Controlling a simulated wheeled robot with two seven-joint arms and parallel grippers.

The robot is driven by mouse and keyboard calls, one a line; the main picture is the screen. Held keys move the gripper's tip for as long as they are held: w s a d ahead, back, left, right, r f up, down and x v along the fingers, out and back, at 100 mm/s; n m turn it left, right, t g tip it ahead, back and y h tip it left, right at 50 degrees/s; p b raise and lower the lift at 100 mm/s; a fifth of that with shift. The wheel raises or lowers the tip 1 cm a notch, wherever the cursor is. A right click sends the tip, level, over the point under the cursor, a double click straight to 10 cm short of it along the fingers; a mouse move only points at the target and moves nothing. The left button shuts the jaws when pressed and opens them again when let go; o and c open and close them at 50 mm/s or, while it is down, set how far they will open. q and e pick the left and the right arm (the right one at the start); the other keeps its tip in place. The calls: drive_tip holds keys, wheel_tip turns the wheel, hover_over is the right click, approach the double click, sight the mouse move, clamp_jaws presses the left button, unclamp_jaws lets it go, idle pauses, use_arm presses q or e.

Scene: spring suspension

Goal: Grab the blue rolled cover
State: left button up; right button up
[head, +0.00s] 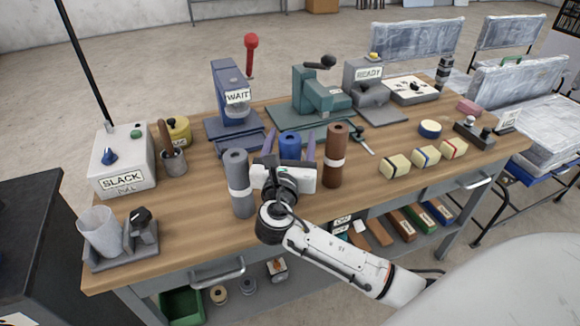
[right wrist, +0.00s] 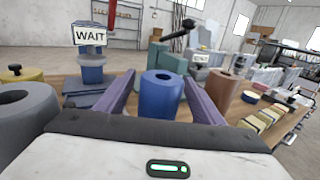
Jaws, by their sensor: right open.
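The blue rolled cover (head: 289,145) stands upright on the wooden table, between a grey roll and a brown roll. My right gripper (head: 288,150) is at table height in front of it, with its purple fingers spread to either side of the blue roll. In the right wrist view the blue roll (right wrist: 161,95) stands between the two open fingers (right wrist: 160,100), with gaps visible on both sides. Its lower part is hidden behind the gripper body. My left gripper is not in view.
The grey roll (head: 239,184) stands close on the left and the brown roll (head: 335,158) close on the right. Behind are a blue press (head: 231,100) with a WAIT sign and a green press (head: 318,95). Several yellow blocks (head: 395,166) lie to the right.

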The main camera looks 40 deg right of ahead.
drive_tip(key=shift+x, duration=1)
drive_tip(key=shift+c, duration=0.2)
drive_tip(key=c, duration=1.5)
drive_tip(key=shift+r, duration=0.15)
